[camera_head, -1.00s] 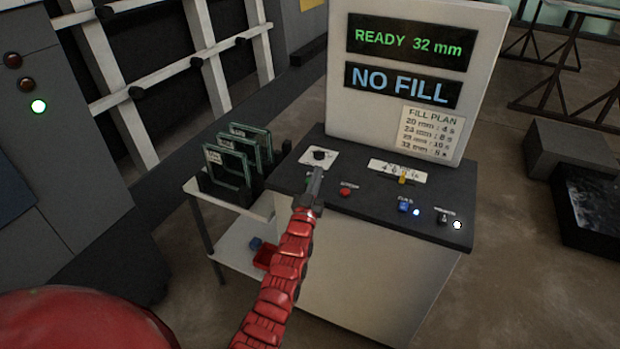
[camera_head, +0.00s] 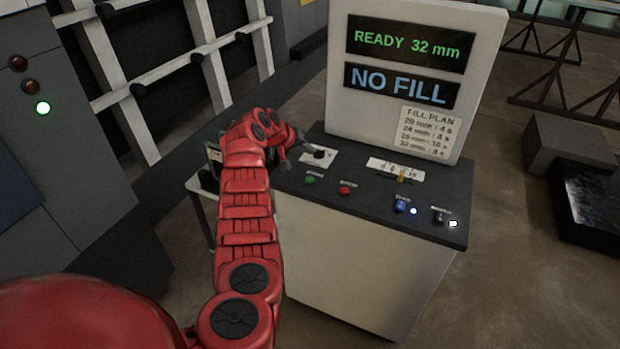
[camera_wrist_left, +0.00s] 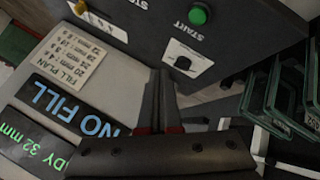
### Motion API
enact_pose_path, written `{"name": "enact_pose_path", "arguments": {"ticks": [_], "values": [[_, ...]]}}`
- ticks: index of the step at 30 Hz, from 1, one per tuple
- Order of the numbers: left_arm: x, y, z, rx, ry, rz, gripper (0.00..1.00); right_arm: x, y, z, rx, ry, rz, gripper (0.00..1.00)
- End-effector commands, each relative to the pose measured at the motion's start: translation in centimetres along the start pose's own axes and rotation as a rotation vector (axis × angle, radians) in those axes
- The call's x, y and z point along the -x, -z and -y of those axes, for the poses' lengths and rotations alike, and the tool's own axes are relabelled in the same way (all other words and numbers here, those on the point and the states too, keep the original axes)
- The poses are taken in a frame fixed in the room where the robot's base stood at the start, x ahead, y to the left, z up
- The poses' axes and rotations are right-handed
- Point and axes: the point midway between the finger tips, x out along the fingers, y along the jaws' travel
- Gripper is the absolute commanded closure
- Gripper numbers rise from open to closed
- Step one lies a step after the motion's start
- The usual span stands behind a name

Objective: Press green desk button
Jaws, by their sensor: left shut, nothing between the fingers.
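The green desk button (camera_head: 310,180), labelled START, sits near the left front of the dark desk top (camera_head: 375,210) and is uncovered. It also shows in the left wrist view, near the top (camera_wrist_left: 198,16). My right gripper is not in view.
The dial (camera_head: 319,154) is behind the green button. A red button (camera_head: 344,190), a yellow slider (camera_head: 401,176) and blue (camera_head: 402,205) and black (camera_head: 439,216) switches lie to its right. An upright panel (camera_head: 400,85) reads READY 32 mm and NO FILL.

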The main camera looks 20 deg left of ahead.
Motion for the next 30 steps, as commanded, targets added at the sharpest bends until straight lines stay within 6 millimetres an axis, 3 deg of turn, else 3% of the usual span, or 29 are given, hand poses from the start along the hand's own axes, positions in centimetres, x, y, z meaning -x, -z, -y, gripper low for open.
{"name": "enact_pose_path", "arguments": {"ticks": [16,28,30], "values": [[-0.7,-0.4,0.6,-0.001,0.001,-0.003,1.00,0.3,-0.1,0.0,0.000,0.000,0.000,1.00],[-4.4,-3.1,3.2,-0.002,0.002,-0.003,1.00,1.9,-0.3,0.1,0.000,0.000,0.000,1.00],[-5.3,-3.7,3.9,-0.003,0.002,-0.005,1.00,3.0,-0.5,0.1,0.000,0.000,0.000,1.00]]}}
